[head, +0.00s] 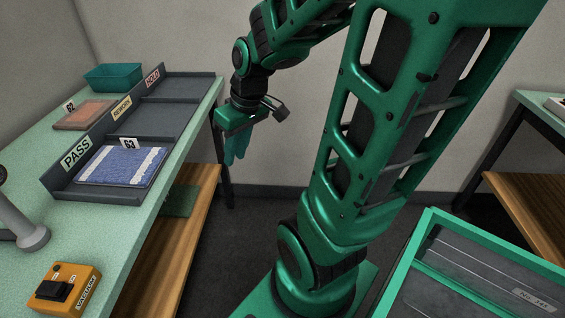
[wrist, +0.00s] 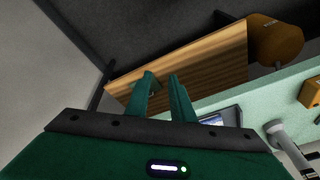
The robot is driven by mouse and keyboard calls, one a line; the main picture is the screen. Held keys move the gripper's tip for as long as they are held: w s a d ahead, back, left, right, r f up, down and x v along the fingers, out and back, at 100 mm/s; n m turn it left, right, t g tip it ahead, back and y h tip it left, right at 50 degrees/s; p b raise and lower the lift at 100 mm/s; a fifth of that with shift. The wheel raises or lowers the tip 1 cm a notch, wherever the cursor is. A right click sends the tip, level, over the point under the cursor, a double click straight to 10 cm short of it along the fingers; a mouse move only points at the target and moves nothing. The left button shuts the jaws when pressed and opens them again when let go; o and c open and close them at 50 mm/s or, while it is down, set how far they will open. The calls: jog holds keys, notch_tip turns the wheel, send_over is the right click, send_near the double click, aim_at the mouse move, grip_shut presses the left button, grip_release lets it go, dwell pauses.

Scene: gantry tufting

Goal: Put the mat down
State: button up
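A blue mat (head: 122,167) with white end bands and a tag reading 63 lies flat in the compartment labelled PASS of the dark sorting tray (head: 92,197). A second, orange-brown mat (head: 82,116) by a tag reading 62 lies on the bench behind the tray. My gripper (head: 235,160) hangs fingers down, to the right of the tray and beyond the bench edge, touching neither mat. In the wrist view its two fingers (wrist: 161,78) stand apart with nothing between them. A small blue and white patch beside the right finger in that view may be the mat.
The REWORK compartment (head: 142,118) and the HOLD compartment (head: 182,87) are empty. A teal bin (head: 113,77) stands at the back. An orange vacuum switch box (head: 66,288) and a grey post are on the near bench. A wooden shelf (head: 178,236) runs below. A green-rimmed case (head: 433,212) is at lower right.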

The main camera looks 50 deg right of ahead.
jog(key=s+d+r+m+g, duration=0.2)
jog(key=s+m, duration=0.4)
jog(key=s, duration=0.8)
jog(key=shift+d+g+h, duration=0.35)
jog(key=shift+g+h, duration=0.05)
jog(key=shift+g, duration=0.2)
jog(key=shift+s, duration=0.15)
jog(key=shift+w+d+f, duration=0.15)
jog(key=shift+w+f, duration=0.05)
jog(key=shift+w, duration=0.3)
